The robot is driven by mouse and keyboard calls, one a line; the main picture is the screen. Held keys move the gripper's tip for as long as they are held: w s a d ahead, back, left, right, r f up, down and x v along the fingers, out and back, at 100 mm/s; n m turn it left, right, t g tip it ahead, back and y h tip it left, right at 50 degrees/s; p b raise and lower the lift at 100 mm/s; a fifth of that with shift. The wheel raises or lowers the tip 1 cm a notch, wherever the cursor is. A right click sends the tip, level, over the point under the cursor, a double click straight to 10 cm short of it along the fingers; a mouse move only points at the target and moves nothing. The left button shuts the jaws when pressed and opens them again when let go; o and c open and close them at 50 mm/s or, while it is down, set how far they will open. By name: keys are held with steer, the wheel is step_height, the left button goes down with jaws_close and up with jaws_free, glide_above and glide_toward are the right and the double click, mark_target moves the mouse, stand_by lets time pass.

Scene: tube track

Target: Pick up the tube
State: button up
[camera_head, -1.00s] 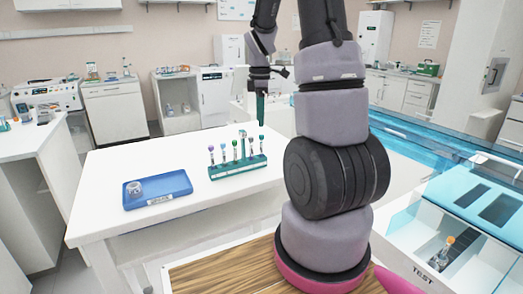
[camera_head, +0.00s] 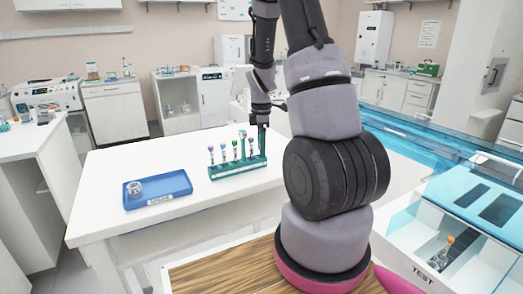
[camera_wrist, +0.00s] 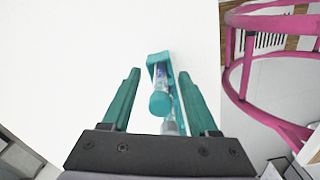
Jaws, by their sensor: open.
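A green rack (camera_head: 237,170) on the white table holds several upright tubes with coloured caps. A purple-capped tube (camera_head: 211,154) stands at its left end. My gripper (camera_head: 262,150) is at the rack's right end, with its fingers down around or in front of the end tube, which is mostly hidden. In the wrist view, my teal fingers (camera_wrist: 159,76) are apart, with the rack (camera_wrist: 158,59) seen between them. A teal-capped tube (camera_wrist: 159,103) lies between the fingers in that view. A greyish part (camera_wrist: 170,128) nearer the palm is hard to make out.
A blue tray (camera_head: 158,190) with a small container (camera_head: 134,188) sits left of the rack on the white table (camera_head: 120,165). A pink frame (camera_wrist: 245,60) is on the right in the wrist view. A TEST box (camera_head: 425,265) is at right.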

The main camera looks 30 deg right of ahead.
steer(key=shift+c, duration=0.3)
jaws_close()
step_height(320, 180, up, 10)
steer(key=shift+r, duration=0.1)
steer(key=shift+f, duration=0.2)
stand_by(0.3)
steer(key=shift+f, duration=4.6)
